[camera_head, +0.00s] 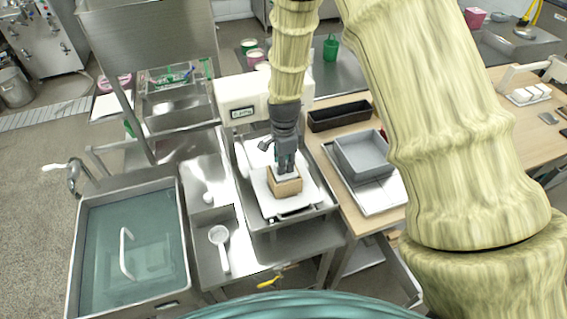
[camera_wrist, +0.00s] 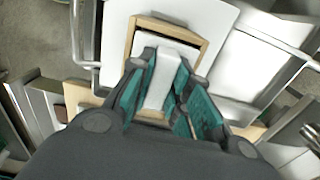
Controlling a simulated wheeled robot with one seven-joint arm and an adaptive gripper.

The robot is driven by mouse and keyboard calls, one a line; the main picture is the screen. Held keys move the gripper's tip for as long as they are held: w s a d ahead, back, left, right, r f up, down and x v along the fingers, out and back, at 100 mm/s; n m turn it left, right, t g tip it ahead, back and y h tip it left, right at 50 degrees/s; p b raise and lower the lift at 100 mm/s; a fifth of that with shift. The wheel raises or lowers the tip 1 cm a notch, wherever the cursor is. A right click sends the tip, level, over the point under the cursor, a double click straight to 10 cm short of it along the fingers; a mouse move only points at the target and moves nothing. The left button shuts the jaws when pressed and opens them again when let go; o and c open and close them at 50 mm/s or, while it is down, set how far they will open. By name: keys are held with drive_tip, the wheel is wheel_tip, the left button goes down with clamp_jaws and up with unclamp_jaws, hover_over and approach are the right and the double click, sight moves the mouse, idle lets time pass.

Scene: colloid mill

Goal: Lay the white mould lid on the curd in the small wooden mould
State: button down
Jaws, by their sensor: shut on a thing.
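The small wooden mould (camera_head: 287,188) stands on a white board (camera_head: 262,192) at the centre of the head view. In the wrist view its square wooden rim (camera_wrist: 168,25) surrounds white material. My gripper (camera_head: 286,168) points down over the mould; in the wrist view my gripper (camera_wrist: 163,90) is shut on the white mould lid (camera_wrist: 161,80), whose pale upright part shows between the teal finger pads. The lid is at the mould's opening, but I cannot tell whether it touches the curd. The curd cannot be told apart from the lid.
Left are a water-filled basin (camera_head: 84,265) and a white ladle (camera_head: 219,240). A white machine (camera_head: 238,92) stands behind the mould. Right are a grey tub (camera_head: 362,155) and a dark tray (camera_head: 338,115) on a wooden bench. My arm hides part of the right side.

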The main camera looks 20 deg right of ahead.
drive_tip(key=shift+f, duration=0.7)
idle(0.8)
drive_tip(key=c, duration=1.3)
unclamp_jaws()
drive_tip(key=shift+o, duration=0.5)
drive_tip(key=o, duration=0.4)
drive_tip(key=shift+o, duration=0.2)
drive_tip(key=shift+r, duration=0.1)
drive_tip(key=shift+r+p, duration=2.45)
drive_tip(key=shift+r, duration=1)
